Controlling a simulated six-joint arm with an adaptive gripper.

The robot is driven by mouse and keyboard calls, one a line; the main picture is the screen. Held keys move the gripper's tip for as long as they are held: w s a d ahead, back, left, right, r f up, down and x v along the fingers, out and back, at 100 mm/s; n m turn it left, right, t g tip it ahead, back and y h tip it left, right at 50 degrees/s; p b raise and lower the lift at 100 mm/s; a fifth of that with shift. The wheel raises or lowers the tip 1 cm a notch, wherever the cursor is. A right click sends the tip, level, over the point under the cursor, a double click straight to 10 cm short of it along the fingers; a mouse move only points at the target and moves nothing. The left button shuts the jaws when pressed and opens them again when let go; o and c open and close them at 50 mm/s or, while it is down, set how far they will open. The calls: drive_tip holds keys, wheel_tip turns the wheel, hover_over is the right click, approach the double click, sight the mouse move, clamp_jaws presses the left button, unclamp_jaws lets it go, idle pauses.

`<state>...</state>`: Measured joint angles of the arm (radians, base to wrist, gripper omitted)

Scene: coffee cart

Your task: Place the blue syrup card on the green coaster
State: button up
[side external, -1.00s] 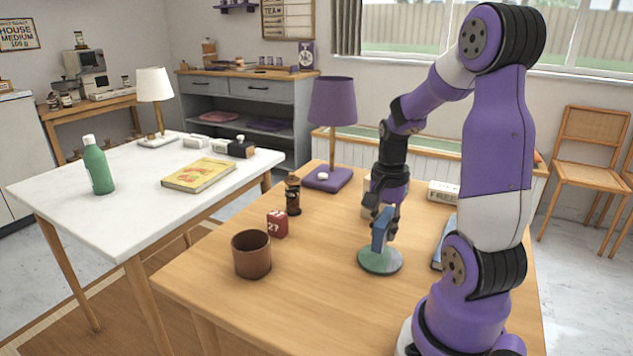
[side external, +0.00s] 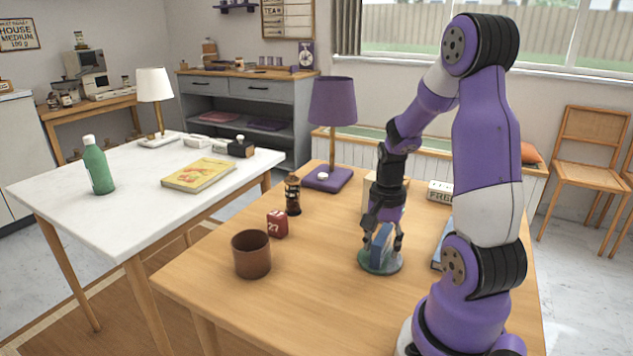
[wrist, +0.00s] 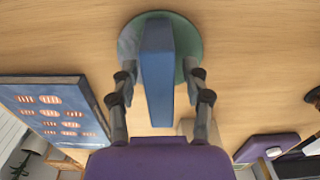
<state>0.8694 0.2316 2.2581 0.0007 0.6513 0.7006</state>
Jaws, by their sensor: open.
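The blue syrup card (side external: 381,245) stands on edge on the green coaster (side external: 367,266), near the front of the wooden table. In the wrist view the card (wrist: 157,70) lies over the round coaster (wrist: 190,38), with one end reaching past the coaster's rim toward my gripper. My gripper (side external: 384,238) is open and low over the coaster, its fingers on either side of the card. In the wrist view the gripper (wrist: 160,77) shows a gap between the card and the right finger; the left finger is very close to the card.
A brown cup (side external: 251,254), a red block marked 27 (side external: 277,224) and a dark grinder-like item (side external: 293,195) stand left of the coaster. A purple lamp (side external: 332,105) stands behind. A blue book (wrist: 53,110) lies beside the coaster. The table's front left is clear.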

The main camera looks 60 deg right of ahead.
sight(380, 235)
wheel_tip(380, 235, up, 12)
drive_tip(key=w+a+r+n+t, duration=0.1)
drive_tip(key=w+a+n+t, duration=0.1)
drive_tip(key=a+n, duration=0.7)
drive_tip(key=w+a+r+n+t, duration=0.2)
drive_tip(key=a+n+t, duration=0.1)
drive_tip(key=a+n, duration=0.6)
drive_tip(key=shift+w+a+r+t, duration=0.15)
drive_tip(key=shift+a+t, duration=0.15)
drive_tip(key=shift+a, duration=0.2)
